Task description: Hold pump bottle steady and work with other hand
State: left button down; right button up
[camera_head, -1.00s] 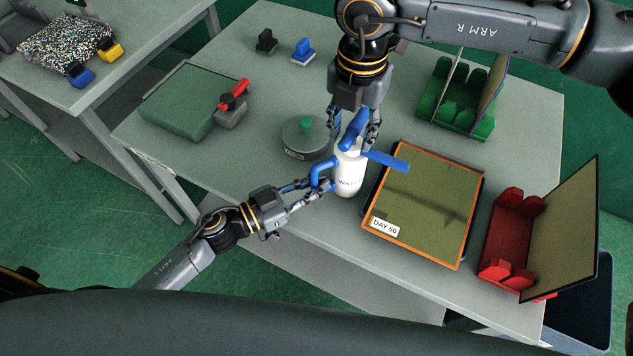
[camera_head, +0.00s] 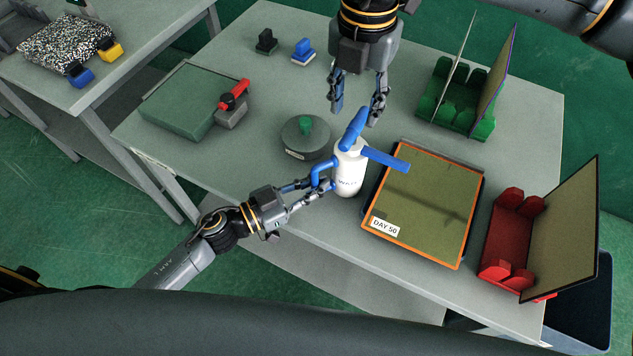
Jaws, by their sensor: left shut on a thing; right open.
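The pump bottle (camera_head: 348,176) is white with blue fittings and stands upright on the grey table. It has a blue handle at its left side, a blue lever (camera_head: 355,128) on top and a flat blue piece (camera_head: 386,159) reaching right over the orange-framed panel. My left gripper (camera_head: 321,187) is shut on the bottle's blue handle from the left. My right gripper (camera_head: 356,108) is open and empty, pointing down above and behind the bottle, apart from the lever. The lower part of the label is partly turned from view.
The orange-framed panel (camera_head: 424,205), marked DAY 50, lies right of the bottle. A round grey lidded pot (camera_head: 306,142) stands left behind it. A green rack (camera_head: 456,98) and a red rack (camera_head: 505,245) hold panels at right. A green box (camera_head: 180,101) lies at left.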

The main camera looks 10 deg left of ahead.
notch_tip(320, 180, up, 7)
dwell(0.6)
pick_arm(q)
jog(key=c, duration=1.3)
grip_release()
pick_arm(e)
notch_tip(320, 180, up, 7)
pick_arm(q)
jog(key=v, duration=1.2)
